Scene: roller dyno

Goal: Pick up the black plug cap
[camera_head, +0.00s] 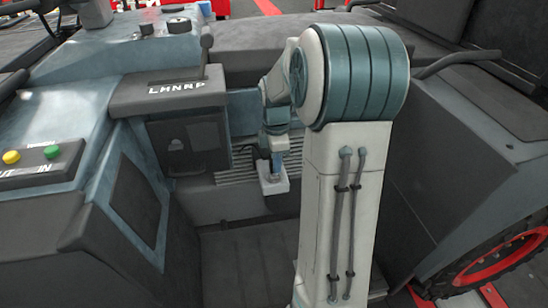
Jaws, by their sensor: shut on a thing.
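My gripper (273,185) is at the far end of my arm, a small pale block in front of the ribbed grey panel low in the middle of the view. It is shut on the black plug cap, but the fingertips and the cap are too small and dark to make out. A dark, thin shape shows just left of my wrist; I cannot tell what it is.
A dark grey lever console (168,95) marked with letters stands left of my gripper. Further left is a panel (40,165) with yellow and green buttons. A dark floor (250,260) lies below. A large red-rimmed wheel (490,262) is at the lower right.

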